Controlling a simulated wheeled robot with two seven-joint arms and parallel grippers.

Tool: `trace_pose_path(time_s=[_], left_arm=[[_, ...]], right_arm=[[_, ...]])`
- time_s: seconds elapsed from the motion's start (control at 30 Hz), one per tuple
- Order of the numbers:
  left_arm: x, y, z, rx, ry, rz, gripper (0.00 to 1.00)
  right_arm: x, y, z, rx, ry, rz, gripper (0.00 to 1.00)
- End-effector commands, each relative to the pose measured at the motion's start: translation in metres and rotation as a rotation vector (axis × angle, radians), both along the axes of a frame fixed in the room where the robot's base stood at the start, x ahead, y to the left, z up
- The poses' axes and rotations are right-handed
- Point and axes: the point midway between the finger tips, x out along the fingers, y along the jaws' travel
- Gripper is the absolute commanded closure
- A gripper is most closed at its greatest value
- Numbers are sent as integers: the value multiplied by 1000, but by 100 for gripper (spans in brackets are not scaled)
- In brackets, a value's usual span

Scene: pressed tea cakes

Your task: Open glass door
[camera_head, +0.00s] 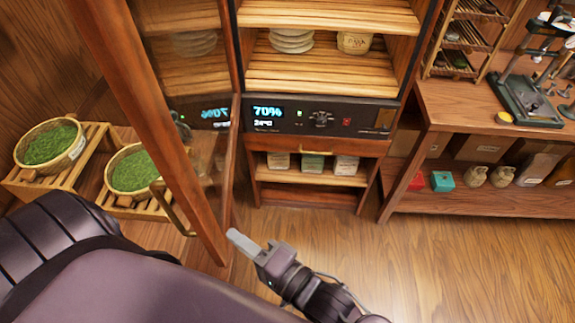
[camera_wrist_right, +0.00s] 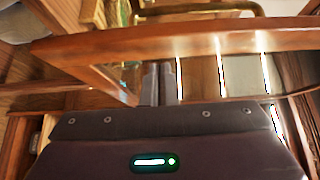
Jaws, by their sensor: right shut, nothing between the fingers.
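The glass door (camera_head: 150,80), a reddish wood frame around a clear pane, stands swung out wide from the left side of the cabinet (camera_head: 335,145), whose front is uncovered. Its brass handle (camera_head: 172,210) is on the near post, facing left. My right gripper (camera_head: 232,237) is shut and empty, low by the bottom corner of the door's near post; I cannot tell whether it touches. In the right wrist view, the shut fingers (camera_wrist_right: 158,82) point at the door frame (camera_wrist_right: 200,43), with the brass handle (camera_wrist_right: 200,9) beyond it. My left gripper is out of view.
Several pale tea cakes (camera_head: 291,41) sit on the cabinet's slatted shelf above a lit control panel (camera_head: 266,111). Baskets of green leaves (camera_head: 50,145) stand on wooden racks behind the door at left. A wooden bench (camera_head: 480,110) stands at right. The floor (camera_head: 400,260) in front is clear.

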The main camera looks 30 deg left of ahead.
Motion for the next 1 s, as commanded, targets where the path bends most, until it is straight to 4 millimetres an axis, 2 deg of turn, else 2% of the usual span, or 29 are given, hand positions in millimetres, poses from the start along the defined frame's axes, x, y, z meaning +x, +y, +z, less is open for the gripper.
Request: trace_pose_path(time_s=[0.1,0.3,0.83,1.0], left_arm=[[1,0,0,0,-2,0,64],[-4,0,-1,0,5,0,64],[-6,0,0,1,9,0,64],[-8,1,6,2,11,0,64]], right_arm=[[-16,19,-1,1,3,2,100],[-28,36,-1,0,1,2,100],[-30,39,-1,-1,-1,2,100],[-28,38,1,-1,0,1,100]])
